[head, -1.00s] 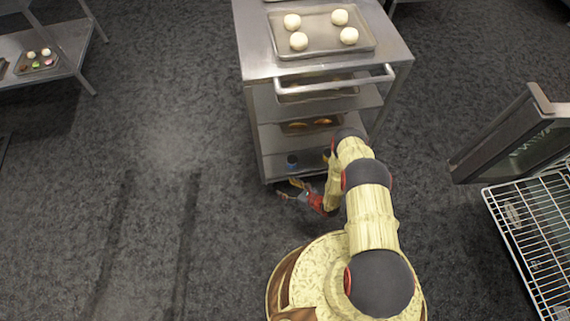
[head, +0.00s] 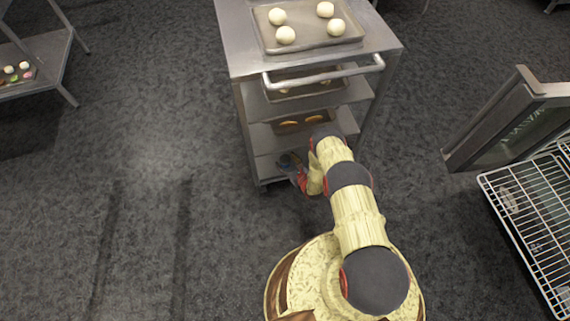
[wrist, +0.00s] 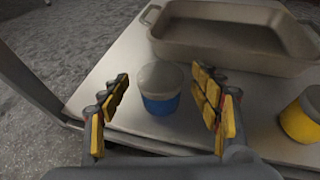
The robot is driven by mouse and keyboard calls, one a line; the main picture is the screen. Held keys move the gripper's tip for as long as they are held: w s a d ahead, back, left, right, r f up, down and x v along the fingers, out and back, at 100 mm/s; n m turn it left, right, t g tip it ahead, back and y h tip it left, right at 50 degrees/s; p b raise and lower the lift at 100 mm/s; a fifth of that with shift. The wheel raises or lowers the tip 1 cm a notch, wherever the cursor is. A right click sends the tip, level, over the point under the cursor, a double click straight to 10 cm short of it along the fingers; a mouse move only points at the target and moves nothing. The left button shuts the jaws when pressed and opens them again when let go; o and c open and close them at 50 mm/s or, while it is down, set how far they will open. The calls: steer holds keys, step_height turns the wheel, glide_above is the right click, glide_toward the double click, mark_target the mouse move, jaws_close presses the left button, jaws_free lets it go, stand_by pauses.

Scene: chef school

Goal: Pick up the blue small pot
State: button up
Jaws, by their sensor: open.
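The blue small pot (wrist: 160,92) stands upright on a metal shelf (wrist: 112,80) in the wrist view. It has a blue lower part and a grey-white upper part. My gripper (wrist: 168,102) is open, with one yellow-padded finger on each side of the pot and a visible gap to both. In the head view my gripper (head: 292,165) is at the front left of the cart's lowest shelf, and the pot is hard to make out beside it.
A yellow pot (wrist: 303,115) stands to the right on the same shelf. A deep baking pan (wrist: 232,38) lies behind the blue pot. The cart (head: 222,40) holds trays above, and its post (wrist: 32,82) rises at left. An open oven door (head: 500,125) is at right.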

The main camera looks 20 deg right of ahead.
steer(key=shift+w+a+f, duration=0.15)
steer(key=shift+w, duration=0.35)
steer(key=shift+c, duration=0.5)
steer(key=c, duration=1.3)
